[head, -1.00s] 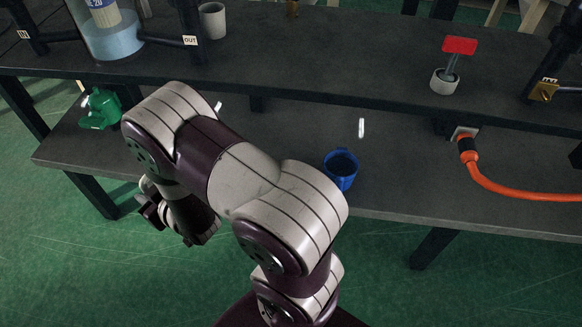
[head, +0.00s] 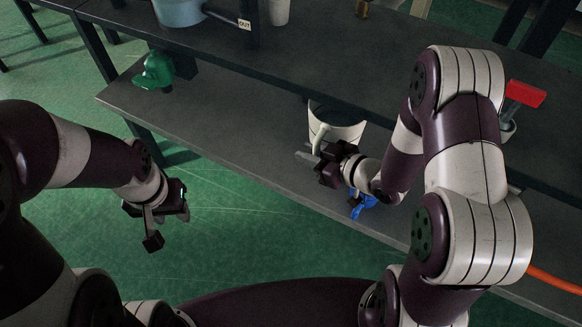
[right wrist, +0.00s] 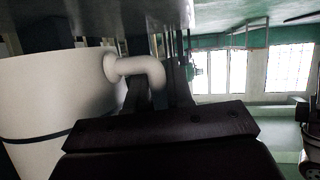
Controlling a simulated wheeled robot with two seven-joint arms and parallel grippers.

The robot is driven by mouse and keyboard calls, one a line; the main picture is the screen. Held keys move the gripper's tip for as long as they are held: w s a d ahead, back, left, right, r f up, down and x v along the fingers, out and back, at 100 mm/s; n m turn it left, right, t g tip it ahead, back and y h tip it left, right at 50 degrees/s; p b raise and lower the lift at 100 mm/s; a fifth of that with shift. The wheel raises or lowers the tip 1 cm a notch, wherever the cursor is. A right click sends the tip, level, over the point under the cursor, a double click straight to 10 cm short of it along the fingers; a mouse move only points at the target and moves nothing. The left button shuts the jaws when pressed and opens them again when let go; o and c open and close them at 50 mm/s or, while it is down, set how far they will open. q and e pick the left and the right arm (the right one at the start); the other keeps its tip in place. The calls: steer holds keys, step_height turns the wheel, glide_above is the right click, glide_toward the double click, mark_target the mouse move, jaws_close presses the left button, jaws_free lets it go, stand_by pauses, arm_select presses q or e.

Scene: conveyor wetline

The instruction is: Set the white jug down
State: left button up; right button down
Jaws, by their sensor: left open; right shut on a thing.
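The white jug (head: 345,128) is upright over the lower bench (head: 235,150), close to the front edge of the raised bench top. I cannot tell whether its base touches the lower bench. My right gripper (head: 318,150) is shut on the jug's handle. In the right wrist view the jug's body (right wrist: 50,105) fills the left side, and its curved handle (right wrist: 148,70) runs into the jaws, which are dark and partly hidden. My left gripper (head: 167,226) is open and empty over the green floor, in front of the bench.
A blue mug (head: 366,208) stands just in front of my right gripper, partly hidden by it. A green object (head: 155,72) is at the lower bench's far left. A red-handled tool (head: 525,94) and an orange hose (head: 555,281) are at the right.

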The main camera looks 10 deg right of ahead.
steer(key=a+f+b, duration=0.2)
steer(key=a+f, duration=0.1)
steer(key=a+f+b, duration=0.2)
steer(key=a+f, duration=0.1)
steer(key=a+f+b, duration=0.2)
steer(key=a+f, duration=0.1)
steer(key=f, duration=0.1)
steer(key=shift+w+a+b, duration=0.3)
steer(key=shift+w+b, duration=0.05)
steer(key=shift+b, duration=0.05)
steer(key=shift+r, duration=0.15)
steer(key=shift+f, duration=0.2)
steer(key=c, duration=1.1)
jaws_free()
steer(key=shift+o, duration=0.4)
